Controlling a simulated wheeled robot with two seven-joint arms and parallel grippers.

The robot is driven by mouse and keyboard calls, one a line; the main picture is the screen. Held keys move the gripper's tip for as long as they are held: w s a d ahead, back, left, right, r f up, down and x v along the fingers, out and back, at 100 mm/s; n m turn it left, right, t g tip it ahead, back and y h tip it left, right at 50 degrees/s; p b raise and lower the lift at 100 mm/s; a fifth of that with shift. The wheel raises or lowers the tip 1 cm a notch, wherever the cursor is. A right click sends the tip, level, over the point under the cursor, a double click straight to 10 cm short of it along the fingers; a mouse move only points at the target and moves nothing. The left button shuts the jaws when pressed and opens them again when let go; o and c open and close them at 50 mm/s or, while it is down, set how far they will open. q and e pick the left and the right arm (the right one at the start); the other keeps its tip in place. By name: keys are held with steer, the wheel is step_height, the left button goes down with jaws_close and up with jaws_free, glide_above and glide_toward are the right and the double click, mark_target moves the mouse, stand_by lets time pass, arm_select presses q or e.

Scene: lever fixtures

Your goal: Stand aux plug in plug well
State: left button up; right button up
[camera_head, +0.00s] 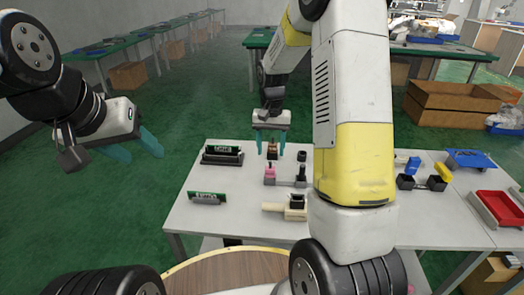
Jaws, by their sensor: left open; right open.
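My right gripper (271,137) is open and points down at the far side of the near table. A small brown-and-dark piece (272,152) sits just below and between its fingertips; I cannot tell if they touch. A pink piece (270,172) and a black upright piece (300,171) stand in a linked pair of dark holders (285,183) closer to me. A short black cylinder (302,155) stands behind them. I cannot tell for sure which of these are the aux plug and plug well. My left gripper (134,147) is open and empty, left of the table.
A beige fixture (285,209) is at the front. Right of my arm are dark holders (420,184) with blue and yellow pieces, and a red tray (500,208). My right arm hides the table's middle.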

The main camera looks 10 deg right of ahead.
step_height(320, 180, up, 3)
steer(key=shift+r, duration=0.1)
steer(key=s+a+r+n+t+y, duration=0.1)
steer(key=s+r+n+t, duration=0.1)
steer(key=s+r, duration=0.6)
steer(key=s+a+r+n+t+y, duration=0.1)
steer(key=s+r+t, duration=0.3)
steer(key=s, duration=1.2)
step_height(320, 180, up, 4)
steer(key=shift+s+r+n, duration=0.15)
steer(key=shift+n, duration=0.25)
